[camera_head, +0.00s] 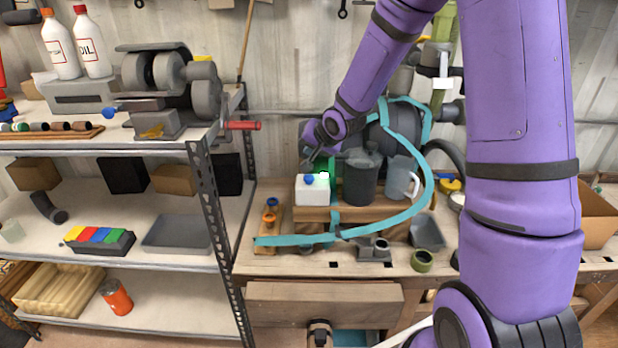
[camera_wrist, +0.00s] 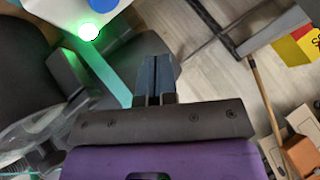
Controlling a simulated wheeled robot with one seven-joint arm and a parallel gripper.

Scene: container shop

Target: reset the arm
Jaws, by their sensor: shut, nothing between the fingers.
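My purple arm reaches over the workbench (camera_head: 290,262) from the right side. My gripper (camera_head: 312,163) is small and dark in the head view, close above and behind a white container with a blue cap (camera_head: 312,190). In the wrist view my gripper (camera_wrist: 154,62) is shut, its two fingers together with nothing between them. The white container (camera_wrist: 40,8) shows at the top left there, beside a bright green light (camera_wrist: 89,32). The fingertips look apart from it.
A dark lidded pot (camera_head: 360,180) and a grey jug (camera_head: 400,178) stand right of the white container on a wooden block. A teal strip (camera_head: 425,190) curves around them. A loaded metal shelf (camera_head: 120,143) stands left. A red-handled machine (camera_head: 170,85) sits on it.

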